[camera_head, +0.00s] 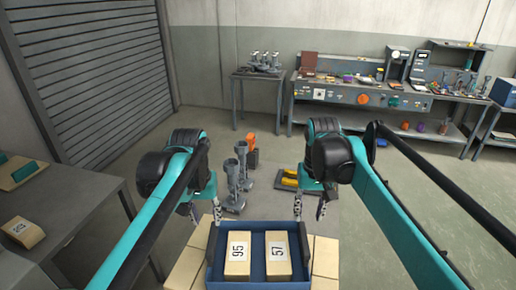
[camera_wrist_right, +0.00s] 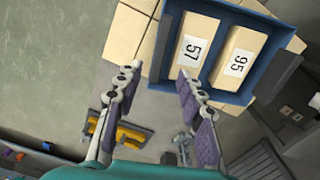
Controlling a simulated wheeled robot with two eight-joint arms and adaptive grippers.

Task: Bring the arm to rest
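My left gripper (camera_head: 205,210) hangs above the far left corner of a blue tray (camera_head: 258,255), its fingers apart with nothing seen between them. My right gripper (camera_head: 309,207) hangs near the far right corner of the tray. The right wrist view shows the right gripper (camera_wrist_right: 158,75) with its two fingers spread wide and empty, beside the tray. The tray holds two tan boxes side by side, one labelled 95 (camera_head: 237,270) and one labelled 57 (camera_head: 278,268). Neither gripper touches the boxes.
Tan blocks (camera_head: 326,256) lie around the tray. Beyond stand grey metal parts (camera_head: 236,180), an orange-topped item (camera_head: 251,150) and a yellow item (camera_head: 289,178). A grey table (camera_head: 85,215) is at left. A cluttered workbench (camera_head: 360,95) lines the back wall. Open floor lies at right.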

